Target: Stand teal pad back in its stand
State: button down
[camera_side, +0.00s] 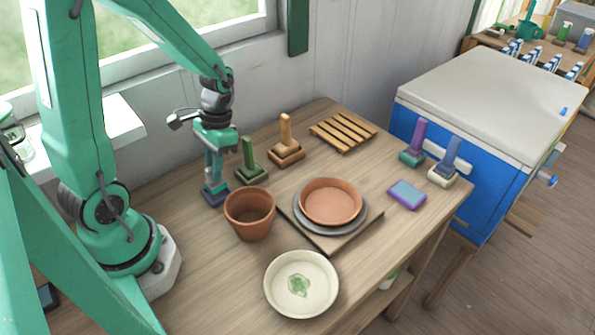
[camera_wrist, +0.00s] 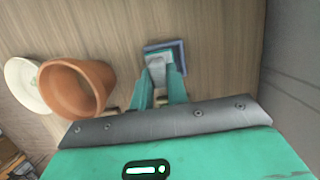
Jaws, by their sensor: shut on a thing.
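My gripper (camera_side: 213,184) points down at the table's left back part. Its fingers, also in the wrist view (camera_wrist: 161,90), are shut on the grey upper part of a block with a dark blue square base (camera_side: 214,196). That block also shows in the wrist view (camera_wrist: 164,47); its base is on or just above the table, I cannot tell which. Beside that, a blue upright piece stands in a cream base (camera_side: 442,175).
Close to my gripper are a terracotta pot (camera_side: 249,213) and a green block with an upright (camera_side: 250,170). A wooden one (camera_side: 285,152) and a slatted rack (camera_side: 344,132) stand behind. A terracotta dish (camera_side: 330,201) and a cream bowl (camera_side: 301,285) are in front.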

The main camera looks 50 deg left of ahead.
jog(key=shift+f, duration=0.65)
dwell(0.8)
jog(key=shift+r, duration=0.15)
jog(key=shift+r, duration=1.8)
jog(key=shift+r, duration=0.1)
jog(key=shift+w+d+r+m, duration=0.2)
jog(key=shift+w+r+m, duration=0.15)
jog(key=shift+r, duration=0.1)
jog(key=w+d+r, duration=0.3)
jog(key=w+r, duration=0.1)
jog(key=w, duration=0.4)
jog(key=w+d+r, duration=0.3)
jog(key=w+r, duration=0.2)
jog(key=w, duration=0.3)
jog(key=shift+d+r+y, duration=0.15)
jog(key=shift+d+y, duration=0.15)
jog(key=shift+y, duration=0.1)
jog(key=shift+r, duration=0.1)
